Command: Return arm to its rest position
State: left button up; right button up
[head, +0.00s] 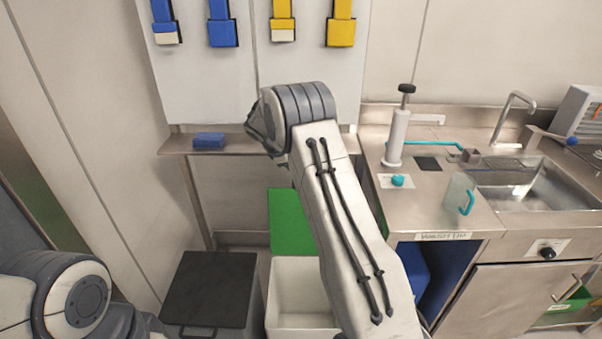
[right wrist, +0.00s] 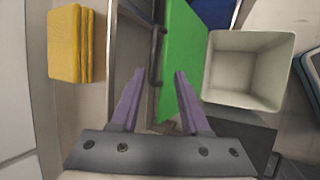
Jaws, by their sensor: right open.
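My right arm (head: 345,220) reaches up through the middle of the head view, with its bent joint in front of the wall shelf. Its gripper is hidden behind the arm there. In the right wrist view my right gripper (right wrist: 154,73) shows two purple fingers spread apart with nothing between them. A yellow block-like stack (right wrist: 70,44) lies left of the fingers, apart from them. My left arm (head: 72,295) is folded at the lower left of the head view; its gripper is out of view.
A blue block (head: 208,141) lies on the steel shelf (head: 240,145). Below are a dark-lidded bin (head: 210,285), a white bin (head: 290,285) and a green panel (head: 287,220). Blue and yellow holders hang above. At right, the sink counter (head: 440,210) carries a pump dispenser (head: 398,138) and a clear jug (head: 457,193).

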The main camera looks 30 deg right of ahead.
dwell(0.4)
jog(key=s+a+r+y, duration=0.1)
jog(key=s+a+r, duration=0.3)
jog(key=a, duration=0.5)
jog(key=s+a+r+m+y, duration=0.1)
jog(key=s+a+y, duration=0.1)
jog(key=s+a, duration=0.5)
jog(key=s+a+r+y, duration=0.1)
jog(key=s+a+r, duration=0.25)
jog(key=a, duration=0.65)
jog(key=s+a+m+g+y, duration=0.1)
jog(key=s+a, duration=0.3)
jog(key=s, duration=0.9)
jog(key=s+a+m+y+p, duration=0.1)
jog(key=s+a, duration=0.3)
jog(key=s, duration=1)
jog(key=shift+a+f+g+y, duration=0.2)
jog(key=shift+a+g+y, duration=0.15)
jog(key=shift+y, duration=0.45)
